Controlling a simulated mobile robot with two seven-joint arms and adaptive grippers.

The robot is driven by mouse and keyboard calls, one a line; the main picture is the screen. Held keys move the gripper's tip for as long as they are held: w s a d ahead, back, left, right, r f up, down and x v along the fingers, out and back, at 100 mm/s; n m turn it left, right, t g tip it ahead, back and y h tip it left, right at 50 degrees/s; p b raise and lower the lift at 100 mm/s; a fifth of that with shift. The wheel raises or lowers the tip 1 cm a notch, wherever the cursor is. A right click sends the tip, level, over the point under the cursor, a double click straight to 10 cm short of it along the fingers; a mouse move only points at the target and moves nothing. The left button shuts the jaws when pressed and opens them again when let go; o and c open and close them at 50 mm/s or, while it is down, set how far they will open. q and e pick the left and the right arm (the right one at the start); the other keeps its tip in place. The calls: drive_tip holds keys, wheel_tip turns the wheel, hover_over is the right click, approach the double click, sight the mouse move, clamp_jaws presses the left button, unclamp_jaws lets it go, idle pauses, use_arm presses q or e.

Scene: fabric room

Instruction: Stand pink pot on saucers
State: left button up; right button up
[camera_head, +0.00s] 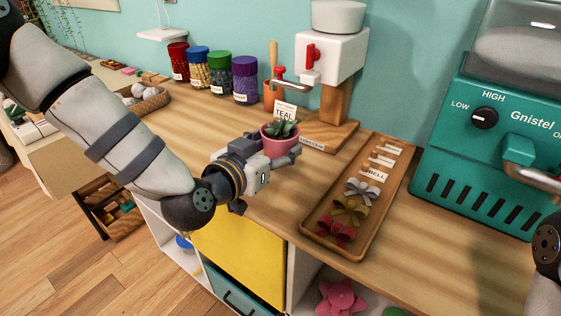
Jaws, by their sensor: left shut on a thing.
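The pink pot (277,149) holds a small green succulent and stands about upright over the middle of the wooden counter. My left gripper (284,157) comes in from the left and is shut on the pink pot, with its fingers at the pot's sides. The pot's base is partly hidden by the gripper, so I cannot tell whether it touches the counter. A card reading TEAL (285,111) stands right behind the plant. I cannot make out any saucer. My right gripper is out of view; only part of my right arm shows at the right edge.
A wooden tray (319,225) with bows and small cards lies right of the pot. A white press on a wooden stand (333,60) is behind it. Several jars (244,80) line the wall. A teal machine (490,140) stands at right. The counter's front edge is near my left gripper.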

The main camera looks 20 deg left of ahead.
use_arm(q)
drive_tip(key=shift+w+d+f+b, duration=0.1)
drive_tip(key=shift+d+f+b, duration=0.1)
drive_tip(key=shift+f, duration=0.8)
drive_tip(key=shift+w+d+f+b, duration=0.1)
drive_tip(key=shift+f+b, duration=0.1)
drive_tip(key=shift+f, duration=0.8)
drive_tip(key=o, duration=1.3)
drive_tip(key=shift+o, duration=0.2)
drive_tip(key=shift+r, duration=0.1)
